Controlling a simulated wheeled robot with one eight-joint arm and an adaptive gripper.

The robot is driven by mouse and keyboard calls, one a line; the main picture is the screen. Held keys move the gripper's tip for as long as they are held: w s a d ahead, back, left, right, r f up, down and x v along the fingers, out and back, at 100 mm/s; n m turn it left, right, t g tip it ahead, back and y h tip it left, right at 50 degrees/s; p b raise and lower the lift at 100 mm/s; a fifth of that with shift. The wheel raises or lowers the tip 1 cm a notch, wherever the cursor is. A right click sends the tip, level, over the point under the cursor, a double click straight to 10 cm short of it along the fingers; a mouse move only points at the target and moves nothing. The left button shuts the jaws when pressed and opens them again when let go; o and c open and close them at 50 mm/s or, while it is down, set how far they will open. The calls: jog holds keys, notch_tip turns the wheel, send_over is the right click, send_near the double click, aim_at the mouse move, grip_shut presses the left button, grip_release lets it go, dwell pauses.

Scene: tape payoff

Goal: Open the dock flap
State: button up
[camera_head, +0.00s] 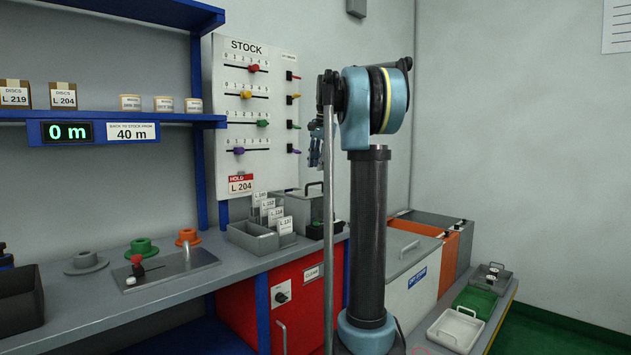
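No part in view carries a readable dock flap label, so I cannot tell for sure which it is. Lidded candidates are a white bin (402,290) with a handle on its pale lid and a blue label on its front, an orange bin (452,262) behind it, and a grey box (300,207) with a dark handle at the back of the bench. All look closed. My gripper (316,147) hangs near the folded arm, in front of the stock board and well above the bench. It is small, seen edge-on and partly hidden by an arm link, so its fingers are unclear.
My arm column blocks the middle of the view. The grey bench (190,290) holds spools and a metal plate with a red knob. A red cabinet (298,310) stands below it. Trays, including a white one (455,330), lie at lower right. The air above the bins is clear.

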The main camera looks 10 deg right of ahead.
jog(key=shift+w+a+f, duration=0.1)
jog(key=shift+w+f, duration=0.05)
jog(key=shift+f, duration=0.85)
jog(key=shift+w+a+f, duration=0.15)
jog(key=shift+w+f, duration=0.05)
jog(key=shift+f, duration=0.8)
jog(key=shift+w+a+f, duration=0.1)
jog(key=shift+w+f, duration=0.05)
jog(key=shift+f, duration=0.85)
grip_shut()
